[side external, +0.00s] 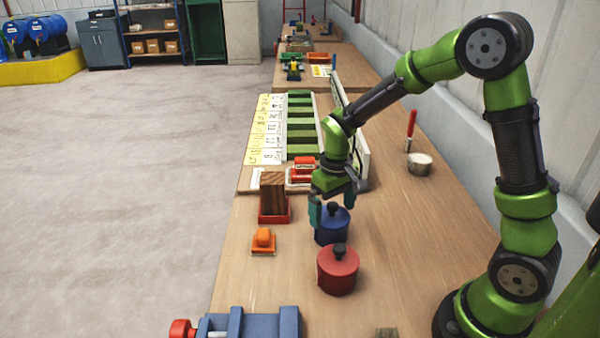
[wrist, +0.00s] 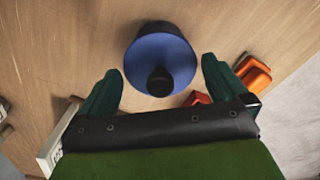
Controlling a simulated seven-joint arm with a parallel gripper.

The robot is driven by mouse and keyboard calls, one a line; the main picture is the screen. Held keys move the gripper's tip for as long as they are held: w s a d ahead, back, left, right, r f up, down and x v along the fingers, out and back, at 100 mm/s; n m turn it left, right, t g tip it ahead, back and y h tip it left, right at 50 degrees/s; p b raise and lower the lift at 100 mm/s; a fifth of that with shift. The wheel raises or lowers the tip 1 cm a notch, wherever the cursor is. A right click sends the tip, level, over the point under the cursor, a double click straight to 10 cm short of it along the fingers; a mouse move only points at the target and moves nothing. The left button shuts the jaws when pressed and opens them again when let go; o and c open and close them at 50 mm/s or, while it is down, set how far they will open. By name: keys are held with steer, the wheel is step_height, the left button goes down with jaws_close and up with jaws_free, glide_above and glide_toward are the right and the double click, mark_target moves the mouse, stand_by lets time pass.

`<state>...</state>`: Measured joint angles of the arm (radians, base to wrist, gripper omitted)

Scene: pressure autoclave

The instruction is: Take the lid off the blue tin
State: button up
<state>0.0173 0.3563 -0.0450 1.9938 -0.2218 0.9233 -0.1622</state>
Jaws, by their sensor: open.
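The blue tin (side external: 332,232) stands upright on the bench, its lid on, with a black knob (side external: 334,209) on top. In the wrist view I look down on the blue lid (wrist: 160,48) and its black knob (wrist: 160,82). My gripper (side external: 332,206) is open and empty, close above the tin in the side view. In the wrist view the two green fingers of my gripper (wrist: 161,66) are spread apart, one to each side of the lid and knob. I cannot tell whether either finger touches the lid. Part of the tin's top is hidden by a finger in the side view.
A red tin (side external: 338,272) with a black knob stands just in front of the blue one. A wooden block (side external: 272,190) and an orange object (side external: 263,243) are to the left. A blue vise (side external: 252,324) is at the front.

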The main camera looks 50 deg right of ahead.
steer(key=shift+c, duration=0.2)
steer(key=c, duration=0.8)
steer(key=shift+o, duration=0.2)
steer(key=shift+r, duration=0.15)
